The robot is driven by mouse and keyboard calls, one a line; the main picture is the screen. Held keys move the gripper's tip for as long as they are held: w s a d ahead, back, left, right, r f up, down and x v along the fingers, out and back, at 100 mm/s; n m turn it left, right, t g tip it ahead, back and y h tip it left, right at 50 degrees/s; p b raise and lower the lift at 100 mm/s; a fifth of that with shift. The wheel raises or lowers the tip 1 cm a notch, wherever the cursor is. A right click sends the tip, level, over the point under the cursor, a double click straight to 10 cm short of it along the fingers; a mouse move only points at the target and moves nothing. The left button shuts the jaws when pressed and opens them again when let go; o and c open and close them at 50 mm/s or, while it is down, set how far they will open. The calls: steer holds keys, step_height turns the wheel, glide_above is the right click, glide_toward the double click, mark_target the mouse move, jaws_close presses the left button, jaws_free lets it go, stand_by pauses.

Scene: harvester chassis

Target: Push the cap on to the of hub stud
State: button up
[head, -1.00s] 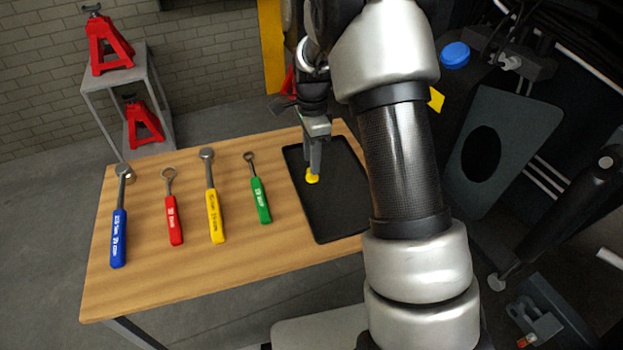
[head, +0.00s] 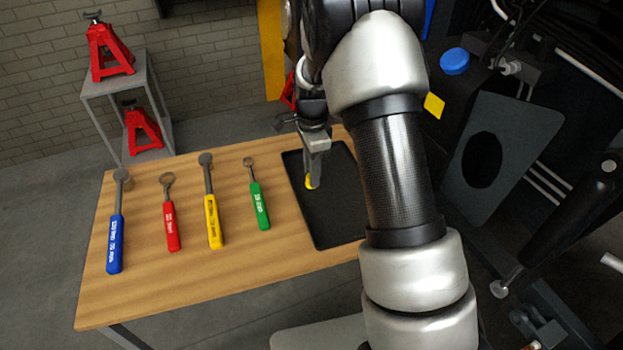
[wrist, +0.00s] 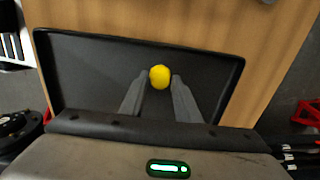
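A small round yellow cap (head: 309,182) lies on the black tray (head: 330,225) on the wooden table. In the wrist view the cap (wrist: 160,77) sits between the fingertips of my gripper (wrist: 159,79). The fingers stand apart on either side of it, with what look like thin gaps. In the head view my gripper (head: 315,183) is low over the tray, and a finger partly hides the cap. I cannot make out the hub stud in either view.
Blue, red, yellow and green handled wrenches (head: 214,220) lie left of the tray. The dark chassis (head: 515,130), with a blue round part (head: 455,61), stands at the right. Red jack stands (head: 110,58) are on a shelf at the back left.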

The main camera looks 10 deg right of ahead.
steer(key=c, duration=0.4)
steer(key=shift+r, duration=0.1)
steer(key=shift+r+p, duration=2.35)
steer(key=shift+r, duration=0.55)
